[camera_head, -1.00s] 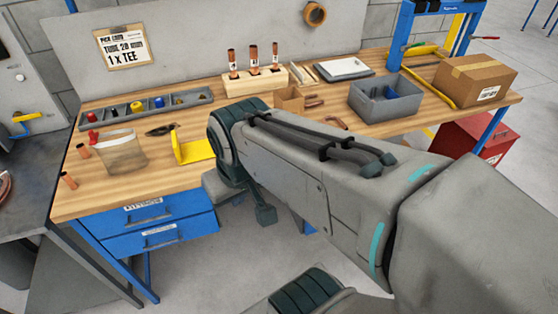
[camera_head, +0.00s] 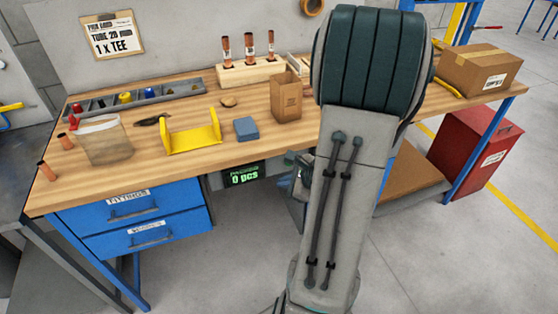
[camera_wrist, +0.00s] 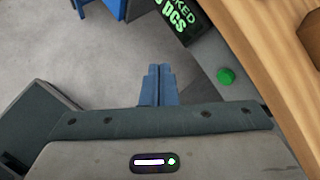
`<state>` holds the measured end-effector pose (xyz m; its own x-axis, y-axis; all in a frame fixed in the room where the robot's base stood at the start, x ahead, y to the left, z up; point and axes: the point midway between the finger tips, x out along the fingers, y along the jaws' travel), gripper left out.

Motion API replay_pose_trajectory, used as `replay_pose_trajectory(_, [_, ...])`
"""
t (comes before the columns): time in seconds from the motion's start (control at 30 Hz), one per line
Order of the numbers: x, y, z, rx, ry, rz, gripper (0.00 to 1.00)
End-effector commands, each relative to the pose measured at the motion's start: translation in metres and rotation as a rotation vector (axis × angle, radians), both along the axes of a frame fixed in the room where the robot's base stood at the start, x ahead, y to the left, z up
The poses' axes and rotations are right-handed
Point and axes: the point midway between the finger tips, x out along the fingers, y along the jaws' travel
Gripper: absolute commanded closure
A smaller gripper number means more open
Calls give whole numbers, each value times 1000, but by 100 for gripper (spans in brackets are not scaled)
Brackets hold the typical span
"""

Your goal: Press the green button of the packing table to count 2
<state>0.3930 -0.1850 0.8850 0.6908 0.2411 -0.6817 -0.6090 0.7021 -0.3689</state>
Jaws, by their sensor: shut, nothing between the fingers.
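The packing table (camera_head: 185,172) has a wooden top. A dark counter display (camera_head: 243,174) under its front edge reads "0 PCS"; the display also shows in the wrist view (camera_wrist: 182,18). The round green button (camera_wrist: 226,77) is on the grey front panel to the right of the display in the wrist view. It is hidden behind my arm in the head view. My gripper (camera_wrist: 158,72) is shut and empty, with blue-grey fingertips together. It points at the floor side of the panel, left of the button in the wrist view, and appears apart from it.
On the tabletop are a yellow bracket (camera_head: 193,137), a blue block (camera_head: 246,129), a paper bag (camera_head: 286,98), a clear bag (camera_head: 104,140) and a wooden block with copper tubes (camera_head: 250,73). Blue drawers (camera_head: 135,220) are left of the display. Floor in front is clear.

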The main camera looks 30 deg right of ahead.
Motion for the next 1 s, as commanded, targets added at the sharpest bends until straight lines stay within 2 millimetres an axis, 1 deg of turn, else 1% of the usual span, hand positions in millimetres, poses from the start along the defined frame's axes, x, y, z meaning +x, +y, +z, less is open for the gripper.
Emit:
replay_pose_trajectory(0.03, [-6,-20,-21,43,12,-109,100])
replay_pose_trajectory(0.1, [-13,-39,-36,85,19,-226,100])
replay_pose_trajectory(0.2, [-20,-57,-49,120,27,-331,100])
replay_pose_trajectory(0.23, [-22,-60,-51,126,27,-352,100])
replay_pose_trajectory(0.37, [-25,-67,-55,139,29,-390,100])
replay_pose_trajectory(0.7, [-23,-67,-54,137,28,-387,100])
replay_pose_trajectory(0.87, [-11,-68,-52,138,28,-383,100])
replay_pose_trajectory(1.0, [7,-73,-52,137,29,-383,100])
